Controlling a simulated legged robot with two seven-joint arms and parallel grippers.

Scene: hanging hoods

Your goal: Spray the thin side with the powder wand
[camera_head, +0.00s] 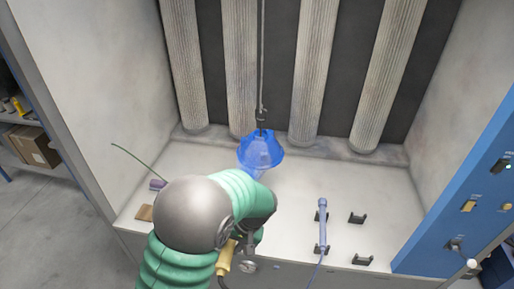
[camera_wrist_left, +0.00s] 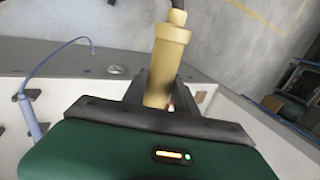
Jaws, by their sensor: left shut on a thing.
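A blue hood (camera_head: 262,142) hangs from a hook on a cord, in front of the back wall of the booth. A paler, see-through blue patch shows on its near side; I cannot tell whether it is spray or part of the hood. My left gripper (camera_head: 247,236) is below the hood in the picture and shut on the yellow powder wand (camera_head: 225,258). In the left wrist view the wand (camera_wrist_left: 165,62) stands between the dark fingers, with a dark hose at its end. My arm hides the wand's front end. My right gripper is not in view.
A lavender wand (camera_head: 322,228) lies in holders at the booth's front, beside empty dark holders (camera_head: 357,217). A purple piece (camera_head: 157,184) and a brown block (camera_head: 144,212) lie at left. A blue control panel (camera_head: 470,200) borders the right. Pleated columns (camera_head: 318,80) line the back.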

